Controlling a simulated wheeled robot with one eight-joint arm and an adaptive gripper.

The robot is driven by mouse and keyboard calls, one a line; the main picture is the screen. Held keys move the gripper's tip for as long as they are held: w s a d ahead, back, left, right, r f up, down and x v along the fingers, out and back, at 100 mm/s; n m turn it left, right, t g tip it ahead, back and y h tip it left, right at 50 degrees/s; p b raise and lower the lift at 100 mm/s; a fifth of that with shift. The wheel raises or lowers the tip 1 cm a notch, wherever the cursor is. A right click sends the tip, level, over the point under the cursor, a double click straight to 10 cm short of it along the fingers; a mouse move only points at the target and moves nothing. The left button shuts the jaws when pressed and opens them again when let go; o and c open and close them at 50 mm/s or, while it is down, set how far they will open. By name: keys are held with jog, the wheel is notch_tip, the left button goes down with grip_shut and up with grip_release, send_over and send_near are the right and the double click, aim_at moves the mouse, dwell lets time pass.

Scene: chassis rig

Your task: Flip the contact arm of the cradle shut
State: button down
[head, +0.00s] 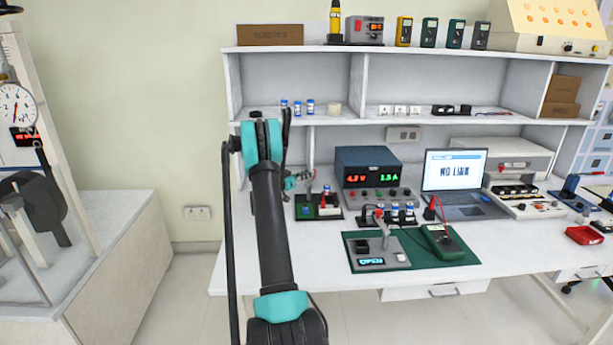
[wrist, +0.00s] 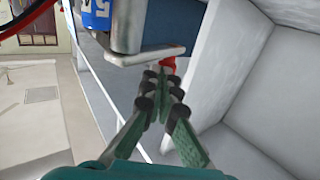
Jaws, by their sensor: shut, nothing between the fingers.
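In the head view my gripper (head: 299,178) is at the left of the bench, beyond my arm, beside a small dark stand (head: 318,212) with a green patch and red and blue parts. Its fingers are small there and partly hidden. In the wrist view my gripper (wrist: 160,76) is shut and empty. Its tips are just below a grey metal bracket under a blue-labelled cylinder (wrist: 97,14), close to a red part (wrist: 168,65); contact cannot be told. A fixture (head: 379,262) reading OPEN, with an upright grey arm, sits on the green mat.
A power supply (head: 368,168), a laptop (head: 456,172) and a green meter (head: 442,242) stand to the right of my gripper. A shelf unit (head: 345,118) rises behind, with small blue cells on it. The bench's front left is clear.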

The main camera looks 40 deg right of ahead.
jog(key=m+g, duration=0.1)
jog(key=g, duration=0.1)
jog(key=m+g, duration=0.1)
jog(key=g, duration=0.1)
jog(key=d+m+g, duration=0.1)
jog(key=shift+s+m+g+y, duration=0.3)
jog(key=shift+s+m+g, duration=0.05)
jog(key=shift+m+g, duration=0.05)
jog(key=shift+s+d+m+g+y, duration=0.2)
jog(key=shift+m+g, duration=0.2)
jog(key=shift+g, duration=0.2)
jog(key=shift+s+d+m+g+y, duration=0.15)
jog(key=shift+m+g, duration=0.25)
jog(key=shift+g, duration=0.2)
jog(key=shift+s+d, duration=0.2)
jog(key=shift+s, duration=0.85)
jog(key=shift+d, duration=0.15)
jog(key=w+d+v, duration=0.1)
jog(key=w+v, duration=0.2)
jog(key=v, duration=1.1)
jog(key=shift+d, duration=0.1)
